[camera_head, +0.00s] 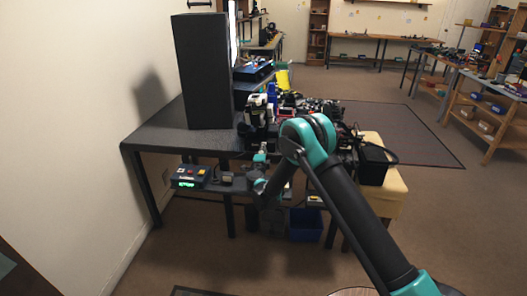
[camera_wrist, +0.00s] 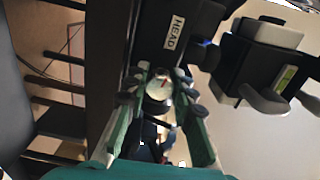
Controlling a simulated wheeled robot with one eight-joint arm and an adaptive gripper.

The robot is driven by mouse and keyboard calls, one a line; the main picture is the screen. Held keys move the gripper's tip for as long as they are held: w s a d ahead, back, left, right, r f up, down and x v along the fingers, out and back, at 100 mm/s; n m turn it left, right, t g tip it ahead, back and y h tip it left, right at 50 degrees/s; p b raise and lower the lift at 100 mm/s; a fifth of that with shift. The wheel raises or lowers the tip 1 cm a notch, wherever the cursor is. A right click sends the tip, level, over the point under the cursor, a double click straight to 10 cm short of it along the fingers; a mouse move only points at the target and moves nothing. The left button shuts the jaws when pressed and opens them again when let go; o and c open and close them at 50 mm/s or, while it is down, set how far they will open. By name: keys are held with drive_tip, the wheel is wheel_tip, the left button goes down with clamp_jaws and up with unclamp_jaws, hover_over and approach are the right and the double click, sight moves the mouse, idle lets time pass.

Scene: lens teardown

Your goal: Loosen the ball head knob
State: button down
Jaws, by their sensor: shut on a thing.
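In the wrist view the ball head knob (camera_wrist: 158,88) is a small, round, pale metal knob with a red mark on its face. In the head view my gripper (camera_head: 260,158) is small, at the front edge of the dark table, below a white and black device (camera_head: 258,112). The knob cannot be made out there.
A tall black panel (camera_head: 203,70) stands on the dark table (camera_head: 160,136) to the left. A control box with a green display (camera_head: 187,178) is below the tabletop. Cluttered gear (camera_head: 310,107) lies right of the device. A blue bin (camera_head: 306,225) is underneath. Open floor lies to the right.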

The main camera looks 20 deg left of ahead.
drive_tip(key=shift+s+n, duration=0.1)
drive_tip(key=shift+n, duration=1)
drive_tip(key=c, duration=1.3)
unclamp_jaws()
drive_tip(key=shift+o, duration=0.2)
